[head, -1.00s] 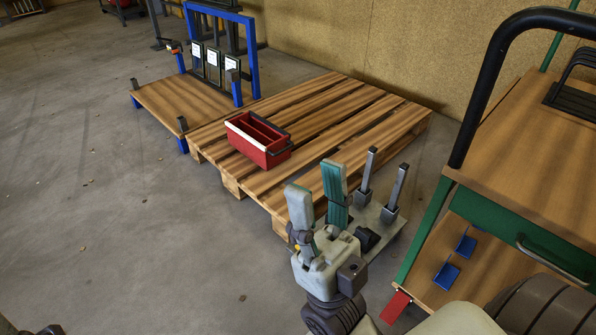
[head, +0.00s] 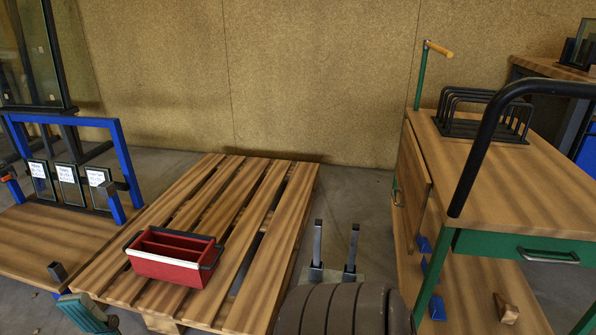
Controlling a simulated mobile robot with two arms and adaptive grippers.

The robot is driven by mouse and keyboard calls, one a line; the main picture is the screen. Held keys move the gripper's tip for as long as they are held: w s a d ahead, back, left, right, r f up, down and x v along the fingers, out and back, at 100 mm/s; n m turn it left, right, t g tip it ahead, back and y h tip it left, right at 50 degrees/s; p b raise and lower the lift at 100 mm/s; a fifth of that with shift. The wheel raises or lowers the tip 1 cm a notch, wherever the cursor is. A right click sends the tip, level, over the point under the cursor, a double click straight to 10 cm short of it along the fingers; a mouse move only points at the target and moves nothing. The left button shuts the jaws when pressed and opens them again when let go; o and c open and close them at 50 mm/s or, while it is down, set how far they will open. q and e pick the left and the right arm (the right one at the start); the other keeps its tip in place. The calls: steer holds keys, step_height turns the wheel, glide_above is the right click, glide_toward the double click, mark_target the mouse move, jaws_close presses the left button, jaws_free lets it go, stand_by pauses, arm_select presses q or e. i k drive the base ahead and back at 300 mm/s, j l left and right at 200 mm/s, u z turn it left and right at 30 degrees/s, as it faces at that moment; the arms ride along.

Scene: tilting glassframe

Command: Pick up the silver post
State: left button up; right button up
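My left gripper is not in view.
A wooden pallet (head: 240,210) bears a red caddy (head: 170,271). A blue-framed cart (head: 119,160) with labelled panels stands at the left. A green-framed workbench (head: 500,250) with a black rack (head: 487,113) stands close on the right. A chipboard wall closes the back.

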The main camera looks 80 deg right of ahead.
mark_target(318, 228)
steer(key=i+z, duration=0.5)
steer(key=i+j+z, duration=0.15)
steer(key=z, duration=0.3)
steer(key=i+z, duration=0.15)
steer(key=z, duration=0.35)
steer(key=i+z, duration=0.15)
steer(key=z, duration=0.35)
steer(key=i+j+z, duration=0.1)
steer(key=z, duration=0.4)
steer(key=i+j+z, duration=0.1)
steer(key=z, duration=0.35)
steer(key=j+z, duration=0.25)
steer(key=z, duration=0.25)
steer(key=i+j+z, duration=0.15)
steer(key=z, duration=0.2)
steer(key=i+j+z, duration=0.15)
steer(key=z, duration=0.25)
steer(key=i+j+z, duration=0.1)
steer(key=j+z, duration=0.25)
